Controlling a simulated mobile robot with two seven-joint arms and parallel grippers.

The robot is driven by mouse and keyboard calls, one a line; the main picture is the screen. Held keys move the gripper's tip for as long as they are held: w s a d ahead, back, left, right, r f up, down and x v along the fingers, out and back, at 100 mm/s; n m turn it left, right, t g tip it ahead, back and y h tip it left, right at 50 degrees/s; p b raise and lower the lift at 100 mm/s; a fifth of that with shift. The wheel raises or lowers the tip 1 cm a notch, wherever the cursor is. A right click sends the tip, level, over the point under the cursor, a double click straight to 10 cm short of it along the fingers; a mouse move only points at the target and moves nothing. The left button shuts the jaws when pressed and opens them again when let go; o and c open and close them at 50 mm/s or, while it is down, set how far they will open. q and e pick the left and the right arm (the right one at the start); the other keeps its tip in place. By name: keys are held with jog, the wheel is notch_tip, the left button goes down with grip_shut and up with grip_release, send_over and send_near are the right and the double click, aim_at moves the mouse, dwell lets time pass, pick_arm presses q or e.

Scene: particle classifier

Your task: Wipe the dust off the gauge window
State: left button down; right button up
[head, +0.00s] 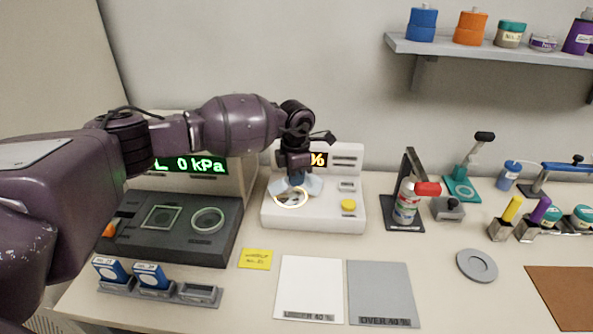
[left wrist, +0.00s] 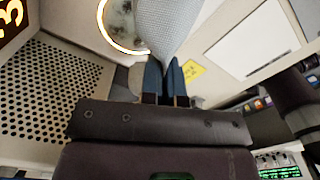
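The gauge window (head: 290,203) is a round pane with a glowing pale yellow ring, on the sloped top of the white instrument. In the left wrist view the window (left wrist: 122,20) shows at the top, with grey-brown dusty smudges inside its ring. A light blue-grey cloth (left wrist: 183,30) hangs from my left gripper (left wrist: 166,82) and hides part of the window. In the head view the cloth (head: 314,185) spreads over the window's upper side. My left gripper (head: 297,178) is shut on the cloth just above the window. Whether the cloth presses on the glass I cannot tell. My right gripper is out of view.
The white instrument (head: 330,215) has a yellow button (head: 348,205) to the right of the window. A dark device (head: 180,245) with a kPa display stands to the left. A spray can (head: 406,207) and black stand are to the right. White and grey mats (head: 312,280) lie in front.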

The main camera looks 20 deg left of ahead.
aim_at(296, 204)
pick_arm(q)
notch_tip(296, 204, down, 3)
jog(key=shift+b, duration=0.4)
jog(key=shift+f+b, duration=0.3)
jog(key=shift+f, duration=0.65)
jog(key=c, duration=1.8)
grip_release()
jog(key=shift+r, duration=0.1)
jog(key=o, duration=0.5)
jog(key=shift+c, duration=0.2)
jog(key=o, duration=0.7)
jog(key=shift+o, duration=1.8)
jog(key=shift+f+b, duration=0.4)
jog(key=shift+f, duration=0.9)
jog(key=shift+r, duration=0.1)
grip_shut()
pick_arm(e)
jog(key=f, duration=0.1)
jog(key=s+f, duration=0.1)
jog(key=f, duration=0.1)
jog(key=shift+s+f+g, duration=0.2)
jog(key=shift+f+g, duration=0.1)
pick_arm(q)
jog(key=shift+d, duration=0.1)
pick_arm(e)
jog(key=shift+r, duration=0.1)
